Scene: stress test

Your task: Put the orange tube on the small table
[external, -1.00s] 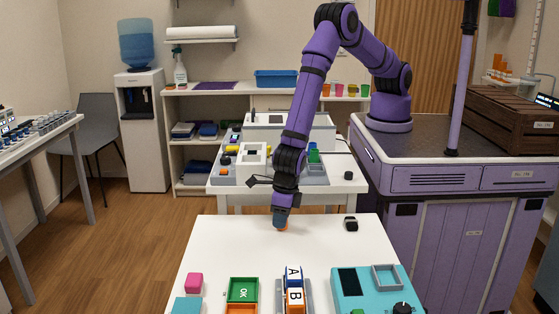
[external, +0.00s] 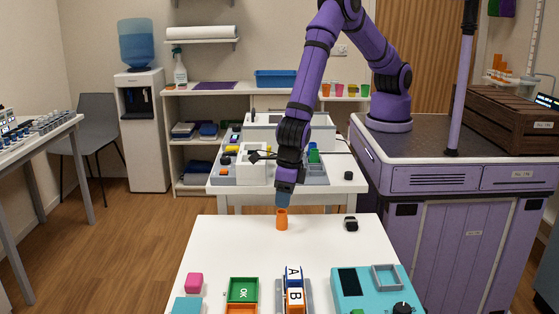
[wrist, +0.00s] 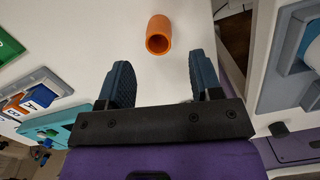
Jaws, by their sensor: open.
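The orange tube (external: 282,220) stands upright on the white small table (external: 235,245), near its far edge. In the wrist view the tube (wrist: 158,34) shows its open end and lies beyond the fingertips, roughly midway between them. My gripper (external: 283,199) is just above and behind the tube in the external view. In the wrist view my gripper (wrist: 160,75) has its two dark blue fingers wide apart, with nothing between them.
On the same table are a small black object (external: 351,224), a pink cube (external: 194,283), a green tray (external: 243,290), lettered blocks (external: 294,287) and a teal device (external: 365,290). Table space around the tube is clear. A cluttered second table (external: 345,187) stands behind.

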